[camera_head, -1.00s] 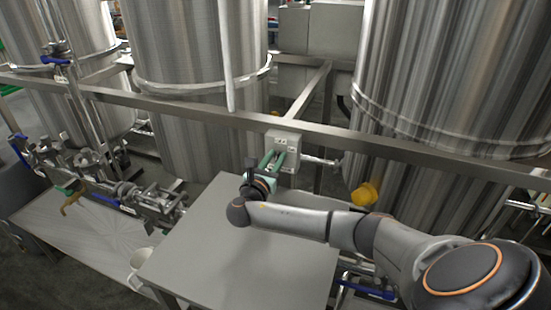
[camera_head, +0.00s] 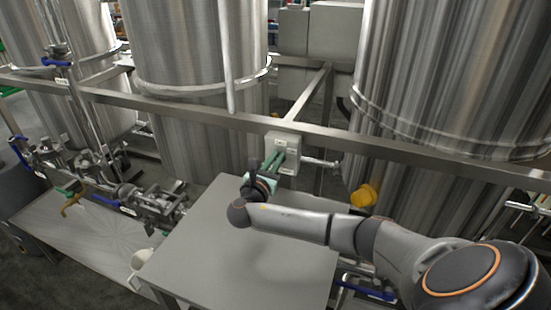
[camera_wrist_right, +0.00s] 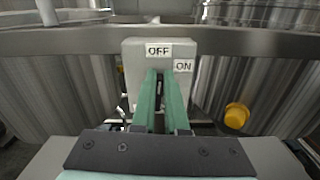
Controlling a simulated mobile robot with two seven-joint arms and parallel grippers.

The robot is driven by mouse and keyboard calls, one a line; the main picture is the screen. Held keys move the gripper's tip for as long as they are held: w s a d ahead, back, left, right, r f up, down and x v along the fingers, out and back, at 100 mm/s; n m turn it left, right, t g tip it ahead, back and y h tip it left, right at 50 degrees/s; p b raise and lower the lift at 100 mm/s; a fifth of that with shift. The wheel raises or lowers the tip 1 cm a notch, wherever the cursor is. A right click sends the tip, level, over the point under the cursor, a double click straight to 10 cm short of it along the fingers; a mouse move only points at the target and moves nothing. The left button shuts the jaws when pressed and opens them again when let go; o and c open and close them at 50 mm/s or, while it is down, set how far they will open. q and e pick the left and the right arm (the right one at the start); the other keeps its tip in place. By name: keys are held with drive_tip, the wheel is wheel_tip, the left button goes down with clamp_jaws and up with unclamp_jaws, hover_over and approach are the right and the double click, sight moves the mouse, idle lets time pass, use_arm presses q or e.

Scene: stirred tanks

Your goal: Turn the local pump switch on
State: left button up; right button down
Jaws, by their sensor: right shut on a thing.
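The local pump switch is a light grey box (camera_head: 285,146) on the metal rail in the head view. In the right wrist view the switch box (camera_wrist_right: 133,62) faces me, with an OFF label at the top centre and an ON label lower right. My right gripper (camera_head: 276,160) reaches the front of the box with its green fingers. In the wrist view its fingers (camera_wrist_right: 160,76) are close together just below the OFF label, shut on the switch knob. The knob itself is hidden between the fingertips, so its angle cannot be read. My left gripper is not in view.
A bare grey table (camera_head: 235,255) lies beneath my right arm. A horizontal metal rail (camera_head: 400,148) runs before large steel tanks (camera_head: 195,60). A yellow part (camera_head: 364,195) sits right of the box. Pipes and valves (camera_head: 150,200) stand at left, near a white container (camera_head: 140,262).

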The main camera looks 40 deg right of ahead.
drive_tip(key=shift+s+d+f+m+b, duration=0.1)
drive_tip(key=shift+s+f+m+b, duration=0.2)
drive_tip(key=shift+m, duration=1.5)
drive_tip(key=shift+s+d+f+m+b, duration=0.15)
drive_tip(key=shift+f+m+b, duration=0.2)
drive_tip(key=shift+m, duration=1.45)
drive_tip(key=shift+s+a+f+m+b, duration=0.1)
drive_tip(key=shift+s+f+m+b, duration=0.2)
drive_tip(key=shift+m, duration=1.5)
drive_tip(key=shift+r, duration=0.1)
drive_tip(key=c, duration=1)
unclamp_jaws()
drive_tip(key=shift+w, duration=0.1)
drive_tip(key=shift+o, duration=0.3)
drive_tip(key=shift+w, duration=0.1)
drive_tip(key=shift+d, duration=0.1)
drive_tip(key=shift+r, duration=0.1)
